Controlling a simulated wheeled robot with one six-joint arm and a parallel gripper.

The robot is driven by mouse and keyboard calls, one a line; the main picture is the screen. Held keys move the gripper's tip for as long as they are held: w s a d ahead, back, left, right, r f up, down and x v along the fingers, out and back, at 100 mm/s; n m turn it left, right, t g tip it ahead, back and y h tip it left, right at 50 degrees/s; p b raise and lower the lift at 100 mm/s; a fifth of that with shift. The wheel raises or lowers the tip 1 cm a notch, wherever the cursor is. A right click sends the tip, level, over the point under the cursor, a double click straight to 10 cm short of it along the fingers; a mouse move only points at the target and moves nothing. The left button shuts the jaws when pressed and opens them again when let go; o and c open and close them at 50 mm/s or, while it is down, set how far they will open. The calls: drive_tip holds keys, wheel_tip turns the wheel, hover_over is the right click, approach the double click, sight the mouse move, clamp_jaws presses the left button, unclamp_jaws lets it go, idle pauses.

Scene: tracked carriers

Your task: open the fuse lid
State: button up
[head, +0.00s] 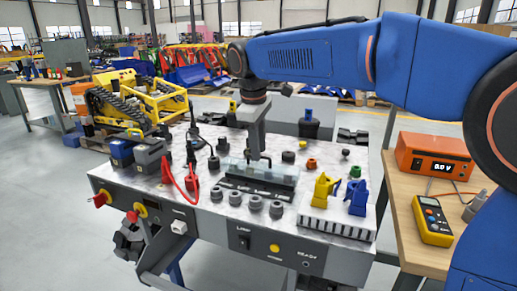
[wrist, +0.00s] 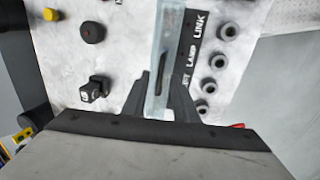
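The fuse lid (head: 284,178) is a long clear cover over the dark fuse block near the middle of the bench panel. It looks closed. In the wrist view it is a pale, see-through strip (wrist: 170,35) running down between my fingers. My gripper (head: 258,157) points down at the lid's middle, its tips at or just above the lid. In the wrist view my gripper's (wrist: 160,80) two fingers stand apart, one on each side of the strip. Whether they touch or press it I cannot tell. The lid's hinge does not show clearly.
A labelled strip and several round grey posts (head: 276,209) stand in front of the lid. Red clips (head: 192,190) are to the left, yellow (head: 323,190) and blue (head: 357,198) clips to the right. Several knobs stand around. A meter (head: 432,220) lies on the side table.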

drive_tip(key=shift+f, duration=0.3)
clamp_jaws()
idle(1.3)
